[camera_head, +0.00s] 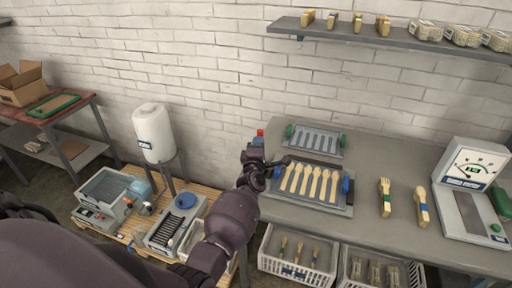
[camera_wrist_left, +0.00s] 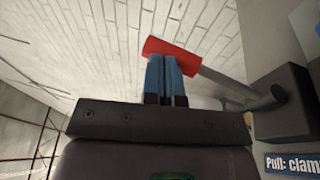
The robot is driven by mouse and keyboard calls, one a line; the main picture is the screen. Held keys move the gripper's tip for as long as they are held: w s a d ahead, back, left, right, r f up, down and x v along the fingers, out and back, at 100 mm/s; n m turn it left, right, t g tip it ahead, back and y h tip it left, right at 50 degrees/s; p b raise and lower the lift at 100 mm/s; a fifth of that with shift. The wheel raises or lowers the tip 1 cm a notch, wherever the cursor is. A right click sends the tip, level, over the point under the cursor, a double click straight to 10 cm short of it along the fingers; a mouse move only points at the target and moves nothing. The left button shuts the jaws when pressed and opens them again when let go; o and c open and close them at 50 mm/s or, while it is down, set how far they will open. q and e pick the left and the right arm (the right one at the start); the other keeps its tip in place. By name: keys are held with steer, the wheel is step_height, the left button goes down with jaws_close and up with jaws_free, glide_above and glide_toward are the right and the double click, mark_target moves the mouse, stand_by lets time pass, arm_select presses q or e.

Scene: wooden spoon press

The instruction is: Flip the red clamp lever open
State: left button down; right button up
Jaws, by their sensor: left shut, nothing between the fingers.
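The red clamp lever (camera_head: 260,132) shows as a small red tip at the left edge of the grey workbench. In the left wrist view its red grip (camera_wrist_left: 172,54) sits on a grey rod that slants down right to a dark block (camera_wrist_left: 283,103). My left gripper (camera_wrist_left: 165,78) is shut, its blue fingertips together at the underside of the red grip. Nothing is between the fingers; I cannot tell if they touch the grip. In the head view the left gripper (camera_head: 257,142) is just below the red tip. My right gripper is out of view.
A mould plate (camera_head: 345,210) with several wooden spoons lies right of my left gripper, with a second plate (camera_head: 316,142) behind. A label reading "Pull: clam" (camera_wrist_left: 293,164) is below the block. A fork (camera_head: 385,198), a spoon bundle (camera_head: 422,208) and a gauge (camera_head: 468,170) stand further right.

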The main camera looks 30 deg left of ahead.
arm_select(q)
steer(key=w, duration=0.1)
steer(key=w+g+p, duration=0.1)
steer(key=w, duration=0.1)
steer(key=shift+a+g+h, duration=0.3)
steer(key=shift+a+h, duration=0.1)
steer(key=shift+w+a+f+b, duration=0.1)
steer(key=shift+w+b, duration=0.1)
steer(key=shift+w, duration=0.2)
steer(key=shift+w+a+b, duration=0.1)
steer(key=shift+w+b, duration=0.05)
steer(key=shift+w, duration=0.25)
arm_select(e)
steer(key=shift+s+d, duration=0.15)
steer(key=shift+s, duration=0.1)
arm_select(q)
steer(key=shift+w+r, duration=0.1)
steer(key=shift+r, duration=0.1)
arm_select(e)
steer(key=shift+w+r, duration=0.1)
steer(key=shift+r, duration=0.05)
arm_select(q)
steer(key=shift+r, duration=0.1)
